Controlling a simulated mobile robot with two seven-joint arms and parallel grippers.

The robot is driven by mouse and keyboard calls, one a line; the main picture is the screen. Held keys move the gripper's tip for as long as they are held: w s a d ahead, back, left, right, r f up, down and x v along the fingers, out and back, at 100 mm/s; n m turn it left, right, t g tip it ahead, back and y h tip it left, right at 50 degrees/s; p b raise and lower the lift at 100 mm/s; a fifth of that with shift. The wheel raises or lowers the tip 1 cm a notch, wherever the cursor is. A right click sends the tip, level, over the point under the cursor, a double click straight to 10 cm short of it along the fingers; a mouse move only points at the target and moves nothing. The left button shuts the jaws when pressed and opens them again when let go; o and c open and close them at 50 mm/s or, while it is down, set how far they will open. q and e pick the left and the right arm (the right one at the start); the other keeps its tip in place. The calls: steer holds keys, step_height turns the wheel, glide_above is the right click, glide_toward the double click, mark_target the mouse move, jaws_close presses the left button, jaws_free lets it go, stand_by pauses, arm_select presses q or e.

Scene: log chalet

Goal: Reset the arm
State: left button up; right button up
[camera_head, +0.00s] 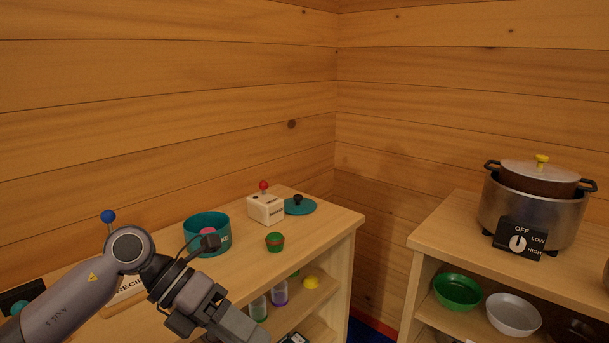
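My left arm comes in from the left, above the left counter (318,232). Its gripper (238,326) points down and to the right, near the bottom edge of the picture, in front of the counter's open shelves. I cannot make out the gap between its fingers, and no held object shows. My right arm and gripper are out of the picture.
The left counter carries a teal pot (198,240), a white box with a red knob (265,208), a teal lid (300,206) and a small green-and-red item (274,242). A steel cooker (520,208) stands on the right counter (455,231), above shelved bowls. A gap separates the counters.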

arm_select(q)
steer(key=s+d+r+n+h, duration=0.2)
steer(key=s+d+n+h, duration=0.15)
steer(key=d+h, duration=0.3)
steer(key=w+a+f+n+t+y+p, duration=0.1)
steer(key=a+f+n+t+y, duration=0.4)
steer(key=n+t, duration=0.75)
steer(key=w+a+f+n+t+y+p, duration=0.1)
steer(key=a+f+n+t+y, duration=0.5)
steer(key=n, duration=1.1)
steer(key=s+a+f+n+g+y, duration=0.1)
steer(key=s+a+f+n+g, duration=0.2)
steer(key=s+f, duration=0.3)
steer(key=s+a+f+n+g+y, duration=0.2)
steer(key=s+f, duration=0.5)
steer(key=f, duration=0.5)
steer(key=a+n+g, duration=0.1)
steer(key=a+n, duration=0.1)
steer(key=shift+s+n, duration=0.2)
steer(key=shift+n, duration=0.2)
